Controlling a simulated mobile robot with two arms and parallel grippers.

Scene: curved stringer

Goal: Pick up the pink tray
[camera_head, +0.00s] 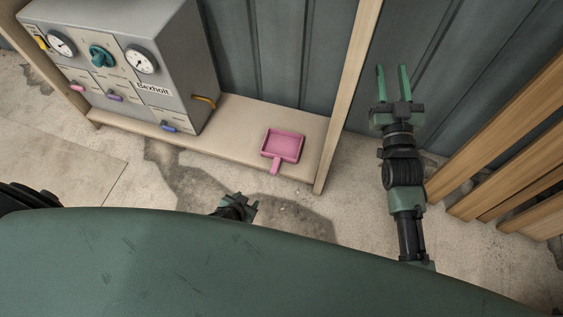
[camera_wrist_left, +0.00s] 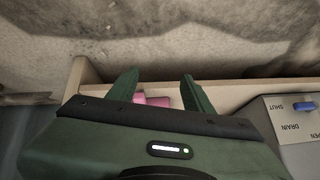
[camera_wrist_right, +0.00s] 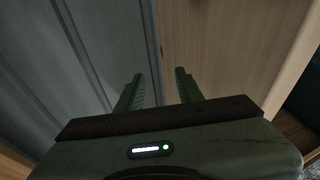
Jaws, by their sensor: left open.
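The pink tray (camera_head: 284,146) is a small square pan with a short handle pointing toward me. It sits on the low wooden shelf (camera_head: 232,118), near the shelf's right end. In the left wrist view a part of the tray (camera_wrist_left: 157,101) shows between the fingers, partly hidden by the gripper body. My left gripper (camera_head: 252,206) is low in front of the shelf, apart from the tray; in the left wrist view (camera_wrist_left: 158,82) its fingers are spread and empty. My right gripper (camera_head: 393,77) is open and empty, right of the wooden post; its fingers also show in the right wrist view (camera_wrist_right: 158,75).
A grey control box (camera_head: 175,60) with gauges and coloured handles stands on the shelf's left. A wooden post (camera_head: 345,95) rises at the shelf's right end. Wooden slats (camera_head: 500,150) stand at the right. The concrete floor (camera_head: 180,185) before the shelf is clear.

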